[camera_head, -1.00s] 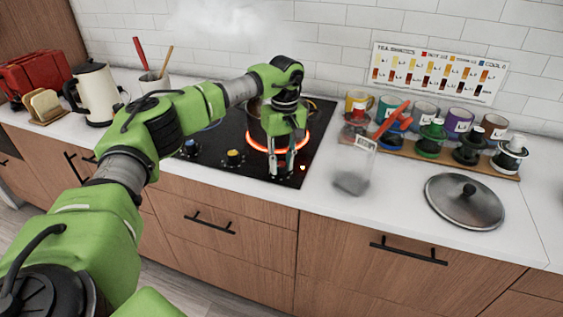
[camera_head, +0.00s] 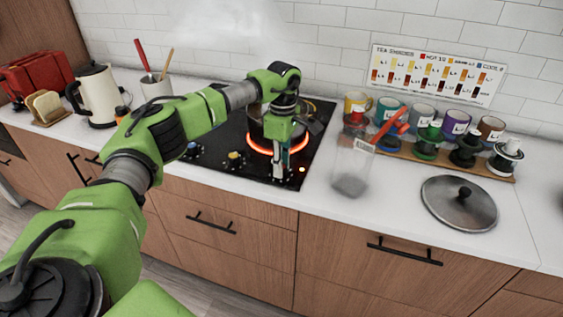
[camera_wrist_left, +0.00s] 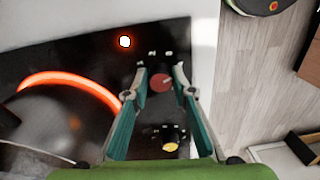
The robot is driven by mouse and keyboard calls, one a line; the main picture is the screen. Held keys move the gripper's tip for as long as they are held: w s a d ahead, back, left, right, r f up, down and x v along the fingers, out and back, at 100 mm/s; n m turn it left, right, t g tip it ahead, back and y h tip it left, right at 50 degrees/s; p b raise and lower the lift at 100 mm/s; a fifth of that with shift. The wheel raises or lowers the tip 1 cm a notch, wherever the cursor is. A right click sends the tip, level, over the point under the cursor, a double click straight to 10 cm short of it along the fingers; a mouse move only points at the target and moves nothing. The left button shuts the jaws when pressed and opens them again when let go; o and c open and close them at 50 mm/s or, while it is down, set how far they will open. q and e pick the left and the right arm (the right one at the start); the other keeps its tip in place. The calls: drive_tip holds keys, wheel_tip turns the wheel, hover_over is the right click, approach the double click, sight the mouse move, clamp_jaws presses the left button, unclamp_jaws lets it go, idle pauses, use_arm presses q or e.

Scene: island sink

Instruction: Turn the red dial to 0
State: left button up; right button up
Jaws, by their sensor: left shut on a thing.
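The red dial (camera_wrist_left: 160,82) shows in the left wrist view between the two fingertips of my left gripper (camera_wrist_left: 160,74). Small pale marks are on the black panel beyond it, but I cannot read them. The dial's pointer direction is not clear. In the head view my left gripper (camera_head: 279,174) reaches down to the front right of the black cooktop (camera_head: 225,137), shut on the dial, which its fingers hide there. My right gripper is not in view.
A yellow dial (camera_head: 235,157) and a blue dial (camera_head: 192,148) sit left of the gripper. A glowing burner ring (camera_head: 262,148) with a pot is behind it. A small light (camera_head: 302,169) glows nearby. A clear jar (camera_head: 350,178) and a lid (camera_head: 460,202) stand right.

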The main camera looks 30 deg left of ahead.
use_arm(q)
drive_tip(key=n, duration=0.3)
drive_tip(key=shift+a+r+n+p, duration=0.1)
drive_tip(key=shift+n+p, duration=0.3)
drive_tip(key=n+p, duration=0.1)
drive_tip(key=n, duration=0.3)
drive_tip(key=shift+n, duration=0.3)
drive_tip(key=n+p, duration=0.1)
drive_tip(key=n, duration=0.3)
drive_tip(key=n+p, duration=0.1)
drive_tip(key=n, duration=0.3)
drive_tip(key=n+p, duration=0.2)
drive_tip(key=n, duration=0.5)
drive_tip(key=shift+t, duration=0.3)
drive_tip(key=n+p, duration=0.1)
drive_tip(key=n, duration=0.3)
drive_tip(key=shift+n, duration=0.4)
drive_tip(key=shift+n+p, duration=0.7)
drive_tip(key=shift+n, duration=1)
